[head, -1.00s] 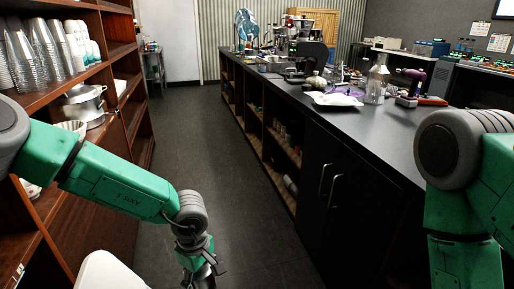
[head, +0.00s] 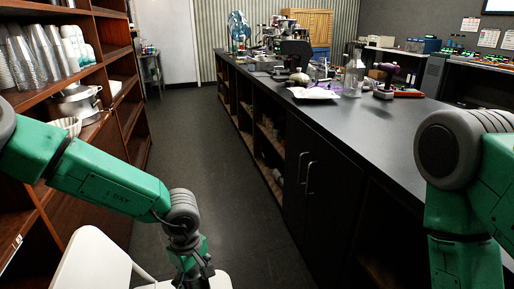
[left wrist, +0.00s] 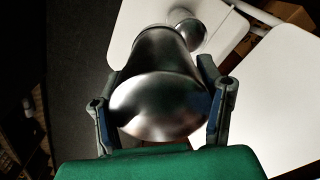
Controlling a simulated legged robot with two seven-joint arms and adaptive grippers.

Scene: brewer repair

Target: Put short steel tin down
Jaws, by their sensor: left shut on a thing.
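The short steel tin (left wrist: 160,88) is a shiny metal vessel with a rounded near end, in the left wrist view. My left gripper (left wrist: 162,105) is shut on it, one finger on each side. In the head view my left arm reaches down to the bottom edge, where the wrist (head: 192,262) shows but the fingers and the tin are out of frame. A white chair (head: 92,262) stands below my left arm; a white surface (left wrist: 265,95) lies below the tin in the wrist view. My right arm shows at the right edge, its gripper out of view.
A wooden shelf (head: 113,58) with cups and steel pots (head: 78,104) runs along the left. A long black counter (head: 385,125) with a clear near part runs along the right. A white tray (head: 312,93), a glass bottle (head: 353,76) and a purple tool (head: 385,76) stand on it. The aisle floor (head: 205,130) is clear.

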